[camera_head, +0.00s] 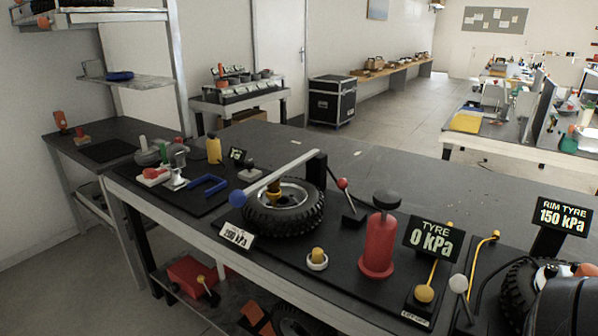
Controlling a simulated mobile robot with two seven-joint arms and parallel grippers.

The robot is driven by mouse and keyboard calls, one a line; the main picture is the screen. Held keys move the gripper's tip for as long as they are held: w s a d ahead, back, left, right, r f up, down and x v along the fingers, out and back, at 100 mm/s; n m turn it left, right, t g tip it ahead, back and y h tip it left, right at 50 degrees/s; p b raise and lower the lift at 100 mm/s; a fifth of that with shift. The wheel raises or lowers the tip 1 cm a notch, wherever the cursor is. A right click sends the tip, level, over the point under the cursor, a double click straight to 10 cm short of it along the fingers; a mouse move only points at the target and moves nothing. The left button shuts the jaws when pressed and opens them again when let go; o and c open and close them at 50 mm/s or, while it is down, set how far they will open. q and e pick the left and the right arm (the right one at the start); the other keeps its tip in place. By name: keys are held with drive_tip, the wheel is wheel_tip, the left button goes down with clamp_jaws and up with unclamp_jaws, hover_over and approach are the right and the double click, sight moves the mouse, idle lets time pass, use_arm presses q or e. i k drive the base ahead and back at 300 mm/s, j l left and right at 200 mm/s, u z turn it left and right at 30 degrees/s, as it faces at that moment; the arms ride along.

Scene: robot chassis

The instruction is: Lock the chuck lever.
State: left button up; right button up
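Several ball-ended levers stand on the workbench (385,165); I cannot tell which is the chuck lever. A lever with a white ball (458,284) leans at the right front, by the yellow hooked rod (482,250). A lever with a yellow ball (424,293) sits on a black plate below the "TYRE 0 kPa" display (434,238). A red-ball lever (342,184) tilts on a black base right of the wheel (285,212). A long pale bar with a blue ball (237,198) passes over that wheel. Neither gripper shows.
A red cylinder (378,245) with a dark knob stands mid-bench. A second tyre (518,295) at the right edge is partly hidden by a dark rounded shape, under the "RIM TYRE 150 kPa" display (563,217). The bench's far right part is clear.

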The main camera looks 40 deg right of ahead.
sight(342, 184)
drive_tip(key=z, duration=1.55)
